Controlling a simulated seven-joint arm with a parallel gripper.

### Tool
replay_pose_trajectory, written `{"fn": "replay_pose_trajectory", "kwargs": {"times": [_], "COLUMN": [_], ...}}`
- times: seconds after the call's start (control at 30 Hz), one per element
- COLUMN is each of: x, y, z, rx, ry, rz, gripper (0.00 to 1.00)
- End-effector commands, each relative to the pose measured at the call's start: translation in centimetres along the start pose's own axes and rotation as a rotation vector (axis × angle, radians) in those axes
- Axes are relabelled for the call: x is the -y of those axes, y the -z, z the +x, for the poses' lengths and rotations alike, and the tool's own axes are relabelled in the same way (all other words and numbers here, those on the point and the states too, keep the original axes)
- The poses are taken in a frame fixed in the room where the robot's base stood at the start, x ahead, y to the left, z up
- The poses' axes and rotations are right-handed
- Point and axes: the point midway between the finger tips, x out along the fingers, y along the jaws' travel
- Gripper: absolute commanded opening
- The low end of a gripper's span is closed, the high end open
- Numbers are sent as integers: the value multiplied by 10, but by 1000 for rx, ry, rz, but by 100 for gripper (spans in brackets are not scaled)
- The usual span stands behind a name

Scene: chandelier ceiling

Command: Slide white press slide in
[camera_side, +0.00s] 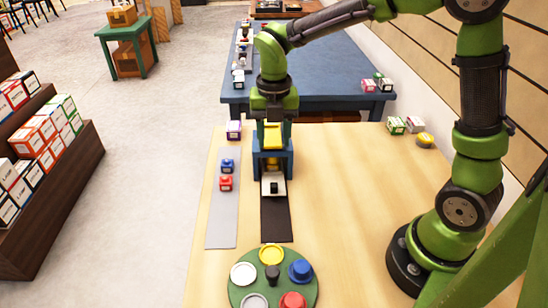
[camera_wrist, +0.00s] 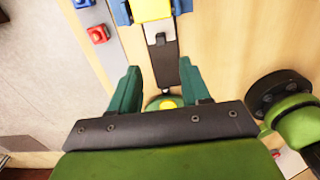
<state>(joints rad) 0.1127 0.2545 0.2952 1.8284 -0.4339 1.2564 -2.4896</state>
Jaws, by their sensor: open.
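The white press slide (camera_side: 267,192) sticks out of the near side of the blue press (camera_side: 288,165) and carries a small black block or knob (camera_side: 274,188). The press has a yellow part (camera_side: 272,137) at its top. In the wrist view the white slide (camera_wrist: 152,42) shows just beyond my fingertips, below the yellow part (camera_wrist: 150,10). My gripper (camera_side: 273,112) hangs above the press in the side view. In the wrist view my gripper (camera_wrist: 159,67) has its two green fingers spread apart with nothing between them. The slide's far end is hidden inside the press.
A dark strip (camera_side: 277,222) runs from the press towards a green round tray (camera_side: 256,285) with several coloured pieces. A grey strip (camera_side: 222,220) on the left holds a blue piece (camera_side: 227,165) and a red piece (camera_side: 226,184).

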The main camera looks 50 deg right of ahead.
Motion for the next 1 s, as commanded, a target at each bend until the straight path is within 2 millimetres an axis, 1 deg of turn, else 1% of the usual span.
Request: {"fn": "replay_pose_trajectory", "kwargs": {"times": [0.03,0.1,0.2,0.37,0.7,0.77,1.0], "x": [0,0,0,0,0,0,0], "y": [0,-1,0,0,0,-1,-1], "z": [-10,-21,-31,-38,-40,-44,-68], "rx": [3,3,1,0,1,2,2], "ry": [-3,-3,-1,0,0,-1,-2], "rz": [0,0,1,-1,0,0,1], "gripper": [47,47,47,47,47,47,47]}}
